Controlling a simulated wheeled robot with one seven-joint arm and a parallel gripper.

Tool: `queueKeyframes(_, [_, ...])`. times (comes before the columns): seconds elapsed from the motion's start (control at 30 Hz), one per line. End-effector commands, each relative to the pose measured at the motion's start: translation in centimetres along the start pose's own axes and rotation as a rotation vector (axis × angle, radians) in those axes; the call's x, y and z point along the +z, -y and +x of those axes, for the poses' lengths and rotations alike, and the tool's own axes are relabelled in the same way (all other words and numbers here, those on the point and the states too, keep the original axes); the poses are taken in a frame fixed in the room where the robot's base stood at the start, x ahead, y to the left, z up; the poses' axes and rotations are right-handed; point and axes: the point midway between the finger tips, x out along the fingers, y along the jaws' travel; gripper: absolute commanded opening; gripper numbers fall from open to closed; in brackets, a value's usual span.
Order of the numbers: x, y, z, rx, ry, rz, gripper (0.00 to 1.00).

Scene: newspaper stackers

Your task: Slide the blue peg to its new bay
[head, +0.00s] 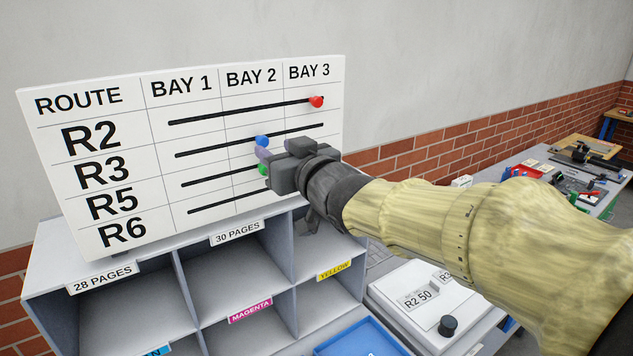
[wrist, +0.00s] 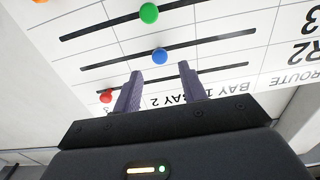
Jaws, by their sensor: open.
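The blue peg (head: 261,141) sits on the R3 slot in the BAY 2 column of the white route board (head: 110,98). It also shows in the wrist view (wrist: 159,56), where the board appears upside down. My gripper (head: 262,154) is open in front of the board; its purple fingers show between the blue and green pegs in the head view. In the wrist view my gripper (wrist: 159,72) has one finger toward each side of the blue peg, with the peg seen just beyond the tips. Contact cannot be told.
A red peg (head: 316,101) is on the R2 slot in BAY 3. A green peg (head: 263,169) is on the R5 slot in BAY 2. An orange peg (wrist: 40,1) is at the wrist view's edge. Grey pigeonholes (head: 110,304) stand below the board. The R3 slot is clear on both sides.

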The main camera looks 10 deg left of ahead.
Motion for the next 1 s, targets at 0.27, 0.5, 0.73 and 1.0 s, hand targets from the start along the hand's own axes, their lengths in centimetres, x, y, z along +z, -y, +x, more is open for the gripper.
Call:
queueKeyframes(0.27, [0.1, 0.0, -4.8, 0.001, -0.002, -0.002, 0.42])
queueKeyframes(0.5, [0.0, 0.1, -8.9, 0.000, -0.002, -0.003, 0.42])
queueKeyframes(0.73, [-0.1, 0.1, -12.2, -0.002, -0.003, -0.002, 0.42])
queueKeyframes(1.0, [0.0, 0.1, -13.1, -0.002, -0.001, 0.000, 0.42])
